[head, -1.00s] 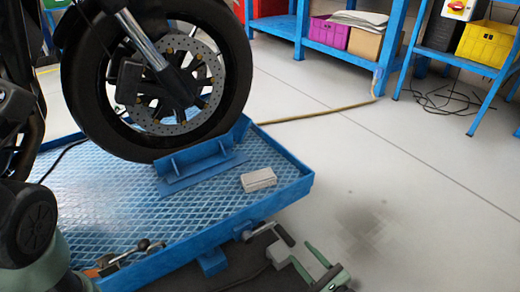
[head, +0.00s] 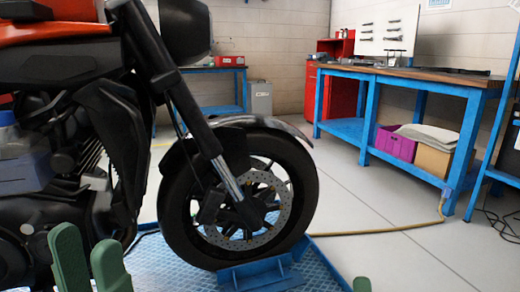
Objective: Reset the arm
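My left gripper (head: 87,243) shows at the lower left in the head view. Its two green fingers point up with a gap between them, and nothing shows in the gap. It is in front of the lower engine side of the motorcycle (head: 120,140). Of my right gripper, only what looks like one green fingertip (head: 361,284) shows at the bottom edge; the rest is out of frame. The motorcycle's front wheel (head: 240,205) stands in a blue wheel chock (head: 260,274) on the blue lift platform (head: 322,280).
A blue workbench (head: 400,83) with a wooden top stands at the back right, with a purple crate (head: 395,143) and a cardboard box (head: 435,161) on its shelf. A yellowish hose (head: 385,230) lies on the floor.

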